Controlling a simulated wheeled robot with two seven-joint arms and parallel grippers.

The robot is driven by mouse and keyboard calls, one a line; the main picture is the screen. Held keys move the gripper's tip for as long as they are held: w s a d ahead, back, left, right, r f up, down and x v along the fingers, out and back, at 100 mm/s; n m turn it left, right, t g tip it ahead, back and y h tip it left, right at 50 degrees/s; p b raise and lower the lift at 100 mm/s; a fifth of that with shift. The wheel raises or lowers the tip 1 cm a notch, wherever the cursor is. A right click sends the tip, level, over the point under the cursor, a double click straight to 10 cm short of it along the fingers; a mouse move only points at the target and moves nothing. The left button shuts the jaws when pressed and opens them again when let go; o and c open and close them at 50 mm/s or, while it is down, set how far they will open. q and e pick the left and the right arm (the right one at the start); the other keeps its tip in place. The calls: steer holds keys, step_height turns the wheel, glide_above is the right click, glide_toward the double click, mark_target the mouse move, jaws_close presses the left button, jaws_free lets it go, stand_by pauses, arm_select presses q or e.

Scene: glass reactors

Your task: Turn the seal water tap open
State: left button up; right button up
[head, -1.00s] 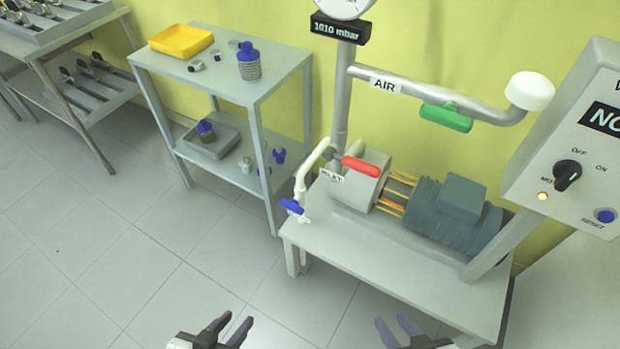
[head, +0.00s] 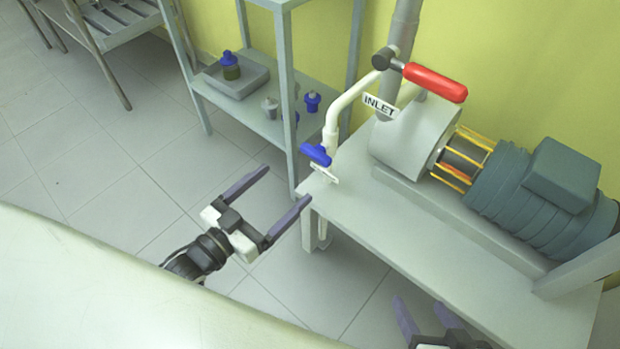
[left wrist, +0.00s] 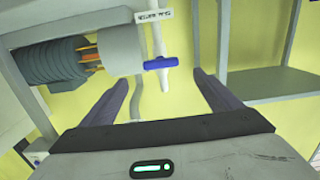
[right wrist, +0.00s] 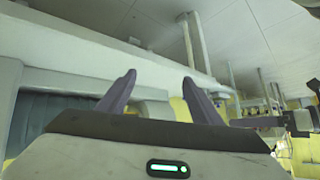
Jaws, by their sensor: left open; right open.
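The seal water tap is the blue handle (head: 316,154) on the lower end of a white pipe (head: 346,101), beside the pump's left end. In the left wrist view the blue handle (left wrist: 159,63) lies crosswise, between and beyond the fingers. A small white tag by it is partly hidden in the head view. My left gripper (head: 287,184) is open and empty, to the left of and below the tap in the head view, apart from it. My right gripper (head: 420,306) is open and empty at the bottom edge, in front of the bench.
A red lever (head: 435,82) sits above the tap, near the INLET label (head: 380,105). The pump motor (head: 545,195) stands on the grey bench (head: 430,240). A shelf rack (head: 250,115) stands behind left. Open floor lies left of the bench.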

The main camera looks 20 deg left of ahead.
mark_target(312, 157)
arm_select(q)
steer(key=b+x, duration=0.3)
steer(key=x, duration=0.7)
steer(key=shift+w+r, duration=0.1)
steer(key=shift+w, duration=0.25)
arm_select(e)
steer(key=shift+w+a+f+n+g+y, duration=0.15)
steer(key=shift+w+a+f+n+g, duration=0.1)
steer(key=shift+a+f, duration=0.3)
steer(key=shift+w+a+f+n+g+y, duration=0.15)
steer(key=shift+a+f+g, duration=0.15)
steer(key=shift+f, duration=0.3)
arm_select(q)
steer(key=shift+c, duration=0.2)
steer(key=c, duration=1)
arm_select(e)
steer(key=shift+r, duration=0.1)
